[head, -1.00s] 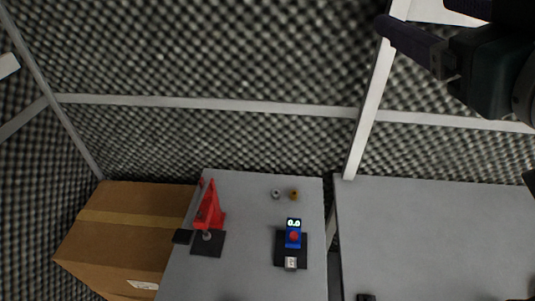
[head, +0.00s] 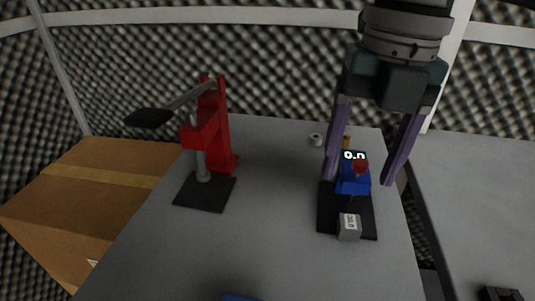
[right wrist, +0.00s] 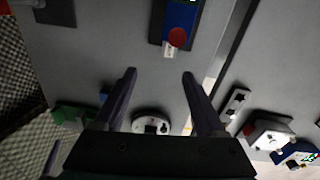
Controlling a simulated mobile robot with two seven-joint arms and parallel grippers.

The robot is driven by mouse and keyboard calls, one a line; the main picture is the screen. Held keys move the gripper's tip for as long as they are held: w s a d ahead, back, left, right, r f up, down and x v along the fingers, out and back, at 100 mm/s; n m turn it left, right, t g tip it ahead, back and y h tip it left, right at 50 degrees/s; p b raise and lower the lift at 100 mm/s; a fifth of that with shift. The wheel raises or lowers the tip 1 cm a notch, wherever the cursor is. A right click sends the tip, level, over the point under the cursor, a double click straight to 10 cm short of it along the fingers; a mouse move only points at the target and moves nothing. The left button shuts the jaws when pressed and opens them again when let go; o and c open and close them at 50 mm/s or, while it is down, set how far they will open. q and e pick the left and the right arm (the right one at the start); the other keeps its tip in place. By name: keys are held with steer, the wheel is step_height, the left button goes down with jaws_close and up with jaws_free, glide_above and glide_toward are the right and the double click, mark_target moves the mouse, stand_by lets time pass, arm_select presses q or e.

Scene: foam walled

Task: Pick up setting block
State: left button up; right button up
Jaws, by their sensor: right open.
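The setting block (head: 349,227) is a small grey block with a label on its face. It sits at the front of a black base plate (head: 327,218), before the blue device (head: 353,184) with a lit display and a red knob. In the right wrist view the block (right wrist: 171,49) shows as a small pale piece beside the blue device (right wrist: 180,15). My right gripper (head: 360,180) is open and empty, its fingers pointing down on either side of the blue device in the picture. In the right wrist view the open fingers (right wrist: 159,74) are apart from the block. My left gripper is out of view.
A red lever press (head: 210,135) stands on the left of the grey table (head: 270,215). A grey ring (head: 315,140) and a brass piece (head: 346,143) are at the back. A cardboard box (head: 90,195) is at left; another table (head: 470,195) is at right.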

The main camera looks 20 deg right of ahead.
glide_above(350, 222)
steer(key=shift+h, duration=0.3)
step_height(350, 222, down, 4)
steer(key=shift+f, duration=0.2)
step_height(350, 222, down, 6)
steer(key=shift+r, duration=0.1)
steer(key=shift+c, duration=0.4)
jaws_close()
